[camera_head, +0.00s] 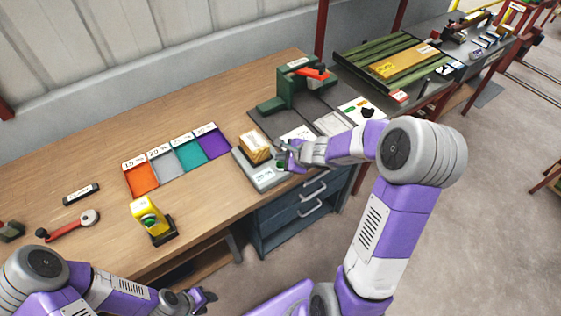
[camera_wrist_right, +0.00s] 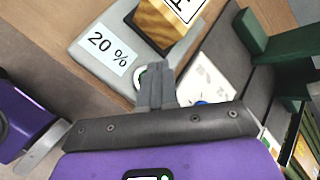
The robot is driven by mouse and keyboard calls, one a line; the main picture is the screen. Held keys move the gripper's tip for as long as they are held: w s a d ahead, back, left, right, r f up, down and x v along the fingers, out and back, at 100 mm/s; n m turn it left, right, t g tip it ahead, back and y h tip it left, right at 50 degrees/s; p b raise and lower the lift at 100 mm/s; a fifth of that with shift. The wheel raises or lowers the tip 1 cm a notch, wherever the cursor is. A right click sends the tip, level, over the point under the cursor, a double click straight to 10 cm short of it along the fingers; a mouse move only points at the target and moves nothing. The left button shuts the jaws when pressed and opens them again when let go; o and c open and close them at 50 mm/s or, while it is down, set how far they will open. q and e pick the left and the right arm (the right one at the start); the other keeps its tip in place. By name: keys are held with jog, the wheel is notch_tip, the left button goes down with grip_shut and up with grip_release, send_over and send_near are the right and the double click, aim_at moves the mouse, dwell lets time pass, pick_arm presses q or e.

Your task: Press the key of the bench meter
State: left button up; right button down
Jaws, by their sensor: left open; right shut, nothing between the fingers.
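The bench meter (camera_head: 268,180) is a low grey box near the front edge of the wooden bench, with a wooden block (camera_head: 255,146) on its top. In the right wrist view its display (camera_wrist_right: 108,48) reads "20 %". The green key (camera_wrist_right: 139,80) with a pale rim is partly hidden behind my fingers. My right gripper (camera_head: 284,154) is shut and empty, its fingertips over the key's end of the meter. I cannot tell whether they touch the key. My left gripper (camera_head: 209,297) is open and empty, low in front of the bench and away from the meter.
Orange, grey, teal and purple labelled trays (camera_head: 141,180) lie left of the meter. A yellow device (camera_head: 151,219) stands at the bench's front edge. A green fixture (camera_head: 293,86) stands behind the meter. White cards (camera_head: 298,135) lie to its right.

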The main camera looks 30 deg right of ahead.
aim_at(282, 165)
notch_tip(282, 165, up, 5)
jog(key=p, duration=0.4)
jog(key=shift+r+p, duration=0.1)
jog(key=shift+p, duration=0.2)
jog(key=shift+d, duration=0.1)
dwell(0.4)
